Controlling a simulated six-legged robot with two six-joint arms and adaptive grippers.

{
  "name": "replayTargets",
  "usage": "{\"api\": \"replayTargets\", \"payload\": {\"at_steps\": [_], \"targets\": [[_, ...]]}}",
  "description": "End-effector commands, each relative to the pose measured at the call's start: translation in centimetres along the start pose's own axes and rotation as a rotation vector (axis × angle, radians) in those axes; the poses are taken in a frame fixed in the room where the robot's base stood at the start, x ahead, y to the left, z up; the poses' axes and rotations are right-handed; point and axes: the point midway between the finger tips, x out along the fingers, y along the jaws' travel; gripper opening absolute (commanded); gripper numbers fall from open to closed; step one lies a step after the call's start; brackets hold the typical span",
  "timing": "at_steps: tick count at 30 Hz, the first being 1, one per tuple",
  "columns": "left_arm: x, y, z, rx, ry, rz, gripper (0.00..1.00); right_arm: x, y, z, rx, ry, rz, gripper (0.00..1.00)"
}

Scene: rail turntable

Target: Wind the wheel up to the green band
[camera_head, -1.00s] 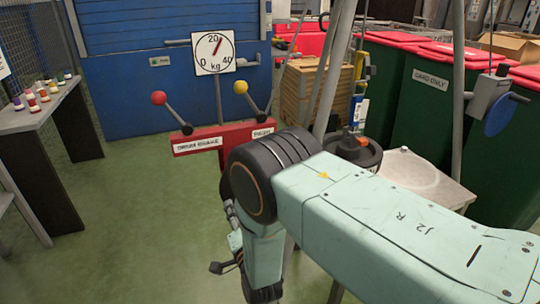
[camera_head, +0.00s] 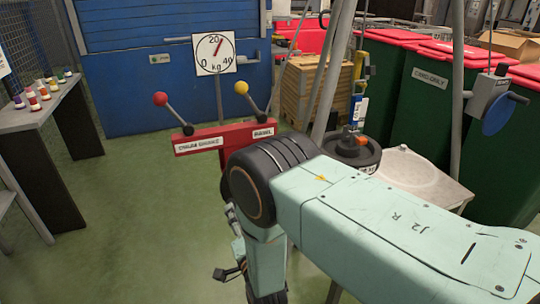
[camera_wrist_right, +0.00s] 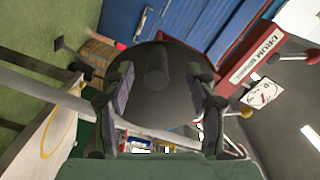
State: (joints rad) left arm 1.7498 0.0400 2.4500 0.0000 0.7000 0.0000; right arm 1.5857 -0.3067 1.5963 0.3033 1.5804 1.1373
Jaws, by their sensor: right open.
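A dark round wheel-like disc (camera_wrist_right: 180,105) with a short peg (camera_wrist_right: 157,66) fills the middle of the right wrist view. My right gripper (camera_wrist_right: 157,100) is open, with one finger on each side of the disc in that picture; I cannot tell whether they touch it. In the head view my right gripper (camera_head: 228,273) shows low, partly hidden by my arm. A white dial (camera_head: 214,54) marked 0, 20, 40 kg has its red needle just past 20. I cannot make out a green band. My left gripper is not in view.
A red lever box (camera_head: 210,143) carries a red-knobbed and a yellow-knobbed lever. A blue disc (camera_head: 495,114) with a handle hangs at the right. Red-lidded green bins (camera_head: 426,100) stand behind. A bench (camera_head: 40,117) is at left; the green floor between is open.

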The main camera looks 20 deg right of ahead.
Motion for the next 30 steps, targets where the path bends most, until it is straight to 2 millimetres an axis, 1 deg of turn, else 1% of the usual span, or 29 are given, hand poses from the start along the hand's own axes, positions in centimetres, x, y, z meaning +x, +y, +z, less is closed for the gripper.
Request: {"api": "replayTargets", "payload": {"at_steps": [1, 21, 25, 30], "targets": [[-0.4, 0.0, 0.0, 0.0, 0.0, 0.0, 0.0, -0.4, -0.1, -0.1, 0.0, -0.001, 0.001, 0.57], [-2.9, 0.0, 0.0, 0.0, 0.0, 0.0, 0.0, -5.0, -0.1, 0.0, -0.001, -0.001, 0.002, 0.57], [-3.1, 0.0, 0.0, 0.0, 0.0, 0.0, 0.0, -5.5, -0.1, 0.0, 0.0, 0.0, 0.001, 0.57], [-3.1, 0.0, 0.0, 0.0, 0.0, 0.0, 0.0, -5.6, 0.0, 0.0, 0.0, 0.0, 0.0, 0.57]]}}
